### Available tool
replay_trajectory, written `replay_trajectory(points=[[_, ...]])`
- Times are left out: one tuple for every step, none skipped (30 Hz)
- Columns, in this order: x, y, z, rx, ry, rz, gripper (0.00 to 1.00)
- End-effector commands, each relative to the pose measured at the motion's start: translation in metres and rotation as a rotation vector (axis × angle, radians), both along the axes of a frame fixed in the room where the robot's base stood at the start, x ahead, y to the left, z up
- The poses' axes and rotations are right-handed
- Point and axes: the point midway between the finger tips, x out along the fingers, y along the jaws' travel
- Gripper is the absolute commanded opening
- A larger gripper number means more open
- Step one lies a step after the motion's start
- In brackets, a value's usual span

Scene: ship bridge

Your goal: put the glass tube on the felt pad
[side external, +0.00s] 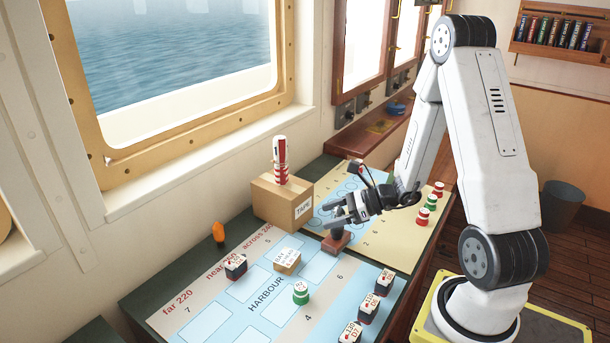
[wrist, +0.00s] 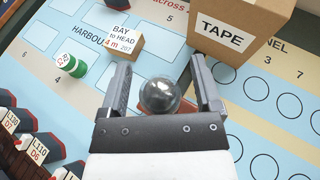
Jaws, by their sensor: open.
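No clear glass tube shows in either view. In the wrist view a round, shiny grey glassy thing (wrist: 159,96) shows between my fingers; I cannot tell whether it is the tube seen end-on. My gripper (wrist: 160,62) is open around it, with a gap on each side. In the side view my gripper (side external: 333,207) is above a small reddish-brown block (side external: 336,243) on the chart table. Something grey shows between block and gripper, partly hidden by the fingers. I cannot pick out a felt pad for certain.
A cardboard box marked TAPE (side external: 283,200) stands close behind my gripper, with a red-and-white cylinder (side external: 280,162) on top. A wooden BAY block (side external: 287,262), a green-and-white piece (side external: 300,293) and several labelled blocks stand on the chart. An orange piece (side external: 218,232) stands at the far edge.

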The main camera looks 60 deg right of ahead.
Motion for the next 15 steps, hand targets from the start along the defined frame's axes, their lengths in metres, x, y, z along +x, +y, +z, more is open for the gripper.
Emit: replay_trajectory(points=[[-0.003,-0.003,0.002,0.0,-0.001,-0.004,0.82],[-0.005,-0.004,0.003,0.0,-0.001,-0.003,0.82],[-0.007,-0.006,0.004,0.0,-0.001,-0.003,0.82],[-0.01,-0.007,0.005,-0.001,-0.002,-0.005,0.82],[-0.012,-0.009,0.006,-0.001,-0.002,-0.004,0.82],[-0.015,-0.011,0.008,-0.001,-0.002,-0.004,0.82],[-0.018,-0.013,0.009,0.0,-0.001,-0.005,0.82],[-0.02,-0.014,0.01,0.0,-0.001,-0.004,0.82],[-0.024,-0.017,0.012,0.0,-0.001,-0.005,0.82],[-0.026,-0.019,0.014,0.0,-0.001,-0.005,0.82],[-0.029,-0.02,0.015,-0.001,-0.002,-0.004,0.82],[-0.033,-0.023,0.017,-0.001,-0.002,-0.005,0.82],[-0.035,-0.024,0.018,-0.001,-0.001,-0.004,0.82],[-0.037,-0.026,0.019,-0.001,-0.001,-0.004,0.82],[-0.04,-0.028,0.02,-0.002,-0.001,-0.003,0.82]])
